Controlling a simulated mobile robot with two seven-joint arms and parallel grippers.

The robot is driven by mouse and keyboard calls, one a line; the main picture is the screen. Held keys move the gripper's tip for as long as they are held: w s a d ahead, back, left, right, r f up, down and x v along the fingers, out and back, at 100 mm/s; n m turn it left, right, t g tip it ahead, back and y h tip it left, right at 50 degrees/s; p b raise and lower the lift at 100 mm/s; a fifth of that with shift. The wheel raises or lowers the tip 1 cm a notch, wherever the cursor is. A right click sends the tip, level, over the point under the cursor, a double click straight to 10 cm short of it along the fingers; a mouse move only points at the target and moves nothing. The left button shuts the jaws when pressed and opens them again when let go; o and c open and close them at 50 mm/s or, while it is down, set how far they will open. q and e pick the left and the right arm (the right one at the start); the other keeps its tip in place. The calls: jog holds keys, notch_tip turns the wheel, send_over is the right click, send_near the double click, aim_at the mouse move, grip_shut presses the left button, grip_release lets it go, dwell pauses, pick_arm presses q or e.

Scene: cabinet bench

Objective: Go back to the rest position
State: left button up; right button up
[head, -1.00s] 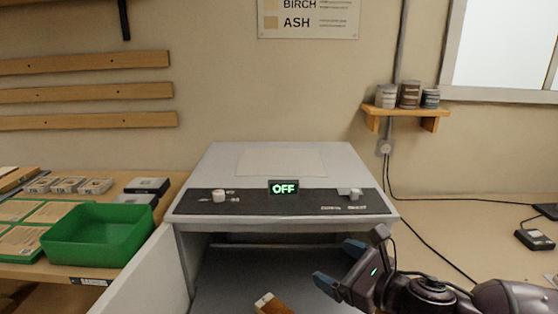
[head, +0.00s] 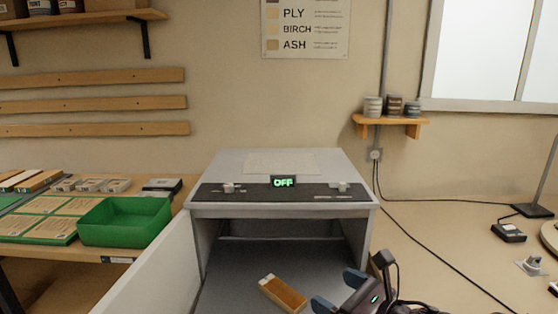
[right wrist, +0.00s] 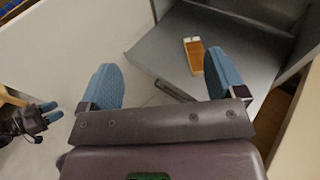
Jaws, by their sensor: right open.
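My right gripper (head: 338,293) is at the bottom of the head view, in front of the open cabinet (head: 280,226). It is open and empty, and its two blue fingers stand wide apart in the right wrist view (right wrist: 164,88). An orange-brown block with a pale end (head: 283,292) lies on the cabinet floor, apart from the fingers. It also shows in the right wrist view (right wrist: 194,56), beyond the fingers. The head view does not show my left gripper. Blue fingertips of my left gripper (right wrist: 44,110) show at the left edge of the right wrist view.
The cabinet's white door (head: 160,270) stands open on the left. Its display (head: 283,182) reads OFF. A green bin (head: 125,222) stands on the left bench. Cables and a small black device (head: 508,232) lie on the right bench (head: 440,240).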

jog(key=s+d+f+m+t+h, duration=0.1)
jog(key=s+d+f+m+h, duration=0.15)
jog(key=f+m, duration=0.65)
jog(key=s+d+f+m+h, duration=0.1)
jog(key=s+f+m, duration=0.3)
jog(key=m, duration=1)
pick_arm(q)
jog(key=shift+w+f, duration=0.15)
jog(key=shift+w, duration=0.2)
pick_arm(e)
jog(key=s+d+f+m+g+h, duration=0.1)
jog(key=s+d+f+m+h, duration=0.2)
jog(key=s+d+f+m, duration=0.3)
jog(key=s+d+f+m+g+h, duration=0.1)
jog(key=s+d+f+m+h, duration=0.3)
jog(key=m, duration=1)
jog(key=s+d+f, duration=0.2)
jog(key=s+f, duration=0.2)
jog(key=s, duration=0.1)
jog(key=shift+s+d+f+m, duration=0.2)
jog(key=shift+s+d+m, duration=0.1)
jog(key=shift+s+d, duration=0.1)
